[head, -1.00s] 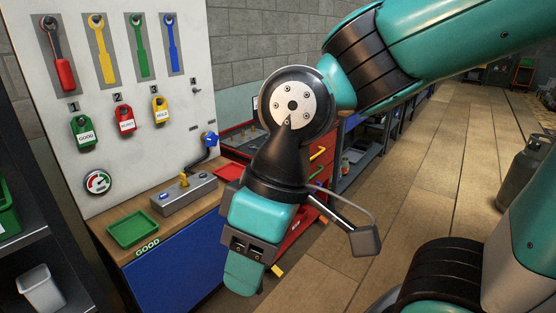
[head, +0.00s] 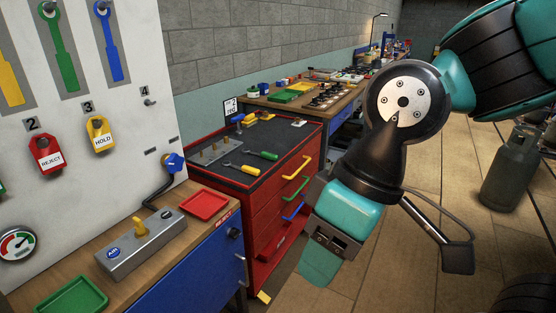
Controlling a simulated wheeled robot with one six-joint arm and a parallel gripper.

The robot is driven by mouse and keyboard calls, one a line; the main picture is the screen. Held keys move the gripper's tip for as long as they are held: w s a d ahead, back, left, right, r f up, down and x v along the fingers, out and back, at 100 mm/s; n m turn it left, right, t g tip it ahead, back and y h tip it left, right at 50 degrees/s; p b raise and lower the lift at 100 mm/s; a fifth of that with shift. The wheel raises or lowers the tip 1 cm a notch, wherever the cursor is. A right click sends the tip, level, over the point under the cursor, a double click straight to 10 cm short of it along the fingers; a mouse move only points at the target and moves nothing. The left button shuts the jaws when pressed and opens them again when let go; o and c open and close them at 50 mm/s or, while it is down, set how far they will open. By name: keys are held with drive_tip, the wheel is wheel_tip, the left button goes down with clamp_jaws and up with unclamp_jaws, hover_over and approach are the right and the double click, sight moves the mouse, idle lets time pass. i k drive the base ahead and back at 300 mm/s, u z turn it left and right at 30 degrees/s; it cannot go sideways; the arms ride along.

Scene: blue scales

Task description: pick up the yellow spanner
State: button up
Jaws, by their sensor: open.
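A spanner with a yellow handle (head: 250,169) and a metal head lies on the dark top of the red tool cabinet (head: 262,206). A green-handled tool (head: 263,155) lies close beside it. A flat yellow spanner shape (head: 10,82) is on the white board, cut by the left picture edge; it looks like a painted outline. My gripper (head: 324,265) points downward in front and to the right of the cabinet, apart from the spanner. It is open, with nothing visible in it; its far side is partly hidden.
A grey block with a yellow lever (head: 140,247), a red tray (head: 203,206) and a green tray (head: 72,297) stand on the near bench. A long workbench (head: 330,108) runs behind the cabinet. A gas cylinder (head: 508,170) stands at right.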

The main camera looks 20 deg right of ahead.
sight(245, 168)
drive_tip(key=z, duration=0.2)
drive_tip(key=i, duration=0.9)
drive_tip(key=u, duration=0.75)
drive_tip(key=i, duration=0.7)
drive_tip(key=u, duration=0.6)
